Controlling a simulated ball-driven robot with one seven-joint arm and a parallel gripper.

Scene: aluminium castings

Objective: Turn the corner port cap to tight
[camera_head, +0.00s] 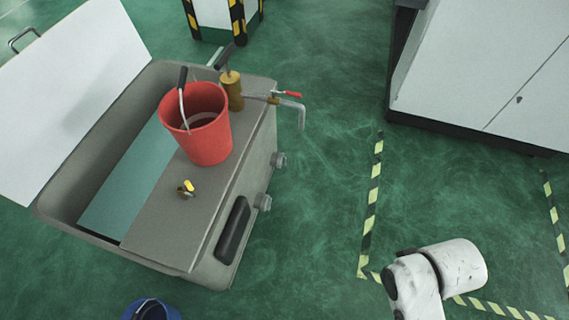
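A grey metal tank (218,262) stands at the left with its white lid (65,95) swung up. Two small grey round fittings stick out of its right side, an upper one (279,160) and a lower one (263,203). A small brass fitting with a yellow top (187,188) sits on the tank's flat top. I cannot tell which of these is the corner port cap, or how tight any is. White links of my arm show at the bottom right, apart from the tank. My gripper is not in view.
A red bucket (210,138) and a brass pump (232,90) with a bent spout (300,112) stand on the tank top. A black pad (232,230) is on its side. A blue bucket (150,310) is at bottom left, white cabinets (480,65) at upper right. Green floor between is clear.

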